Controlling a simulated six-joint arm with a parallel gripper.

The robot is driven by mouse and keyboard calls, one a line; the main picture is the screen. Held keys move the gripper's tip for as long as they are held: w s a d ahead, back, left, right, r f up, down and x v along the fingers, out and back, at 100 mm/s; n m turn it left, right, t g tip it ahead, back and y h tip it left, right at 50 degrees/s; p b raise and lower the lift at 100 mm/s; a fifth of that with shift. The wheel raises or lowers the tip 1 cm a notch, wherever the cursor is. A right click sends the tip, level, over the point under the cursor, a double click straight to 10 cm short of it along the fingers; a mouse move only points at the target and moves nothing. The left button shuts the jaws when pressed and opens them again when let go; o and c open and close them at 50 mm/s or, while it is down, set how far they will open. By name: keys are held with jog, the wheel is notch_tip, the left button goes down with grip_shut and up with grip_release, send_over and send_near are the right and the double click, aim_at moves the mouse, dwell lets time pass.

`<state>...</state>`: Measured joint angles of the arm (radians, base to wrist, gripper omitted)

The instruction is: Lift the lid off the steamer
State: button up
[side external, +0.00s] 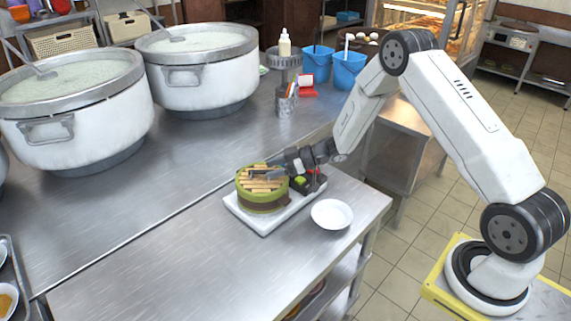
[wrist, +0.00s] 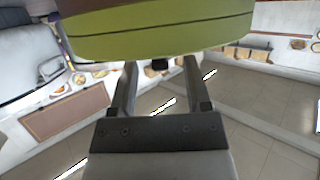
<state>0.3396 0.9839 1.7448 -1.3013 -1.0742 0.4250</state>
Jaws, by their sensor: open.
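The round steamer (side external: 262,204) has a green side wall and stands on a white tray. Its lid (side external: 259,178), with pale slats across the top, sits on it. The steamer's green rim (wrist: 160,37) fills the top of that view, just beyond the fingertips. I cannot tell whether the fingers touch the lid.
The white tray (side external: 264,228) lies on the steel table (side external: 150,275). A white bowl (side external: 332,213) stands right of it. Two large stockpots (side external: 75,115) (side external: 200,80) stand at the back left. Blue buckets (side external: 348,70) stand behind.

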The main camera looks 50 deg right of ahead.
aim_at(266, 171)
jog(key=shift+x, duration=1.9)
grip_shut()
